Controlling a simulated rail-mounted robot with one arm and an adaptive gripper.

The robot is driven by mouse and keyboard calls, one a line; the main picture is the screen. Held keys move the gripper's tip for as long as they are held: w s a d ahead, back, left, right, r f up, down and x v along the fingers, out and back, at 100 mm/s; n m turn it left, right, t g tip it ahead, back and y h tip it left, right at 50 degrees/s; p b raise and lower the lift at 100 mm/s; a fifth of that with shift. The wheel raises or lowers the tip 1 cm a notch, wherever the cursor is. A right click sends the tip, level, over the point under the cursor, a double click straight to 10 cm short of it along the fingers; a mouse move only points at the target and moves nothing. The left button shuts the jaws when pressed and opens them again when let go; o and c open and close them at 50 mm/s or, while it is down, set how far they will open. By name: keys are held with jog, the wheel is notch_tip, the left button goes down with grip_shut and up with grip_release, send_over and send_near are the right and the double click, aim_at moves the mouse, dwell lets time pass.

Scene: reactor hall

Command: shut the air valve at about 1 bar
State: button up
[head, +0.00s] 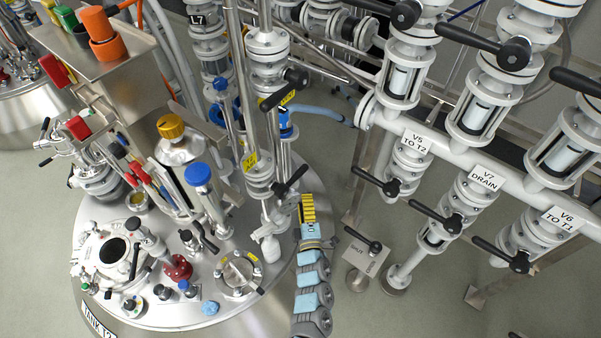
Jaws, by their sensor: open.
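My gripper (307,207), yellow and black at the end of my blue-and-grey arm, is over the right edge of the steel tank lid (220,295). It is open, seen from above, and I see nothing between its fingers. A black lever (291,181) on a white pipe valve is just up and left of it. No pressure reading is legible.
On the right are labelled pipe valves with black levers: V5 TO T2 (417,142), V7 DRAIN (484,177) and V6 TO T1 (559,220). Upright pipes stand behind my gripper. A steel box (100,50) holds coloured items at upper left. Floor shows right of my arm.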

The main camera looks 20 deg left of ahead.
aim_at(301, 173)
jog(key=shift+b+x, duration=1.35)
jog(key=shift+x, duration=3.95)
jog(key=shift+f, duration=0.1)
jog(key=shift+s, duration=0.1)
grip_shut()
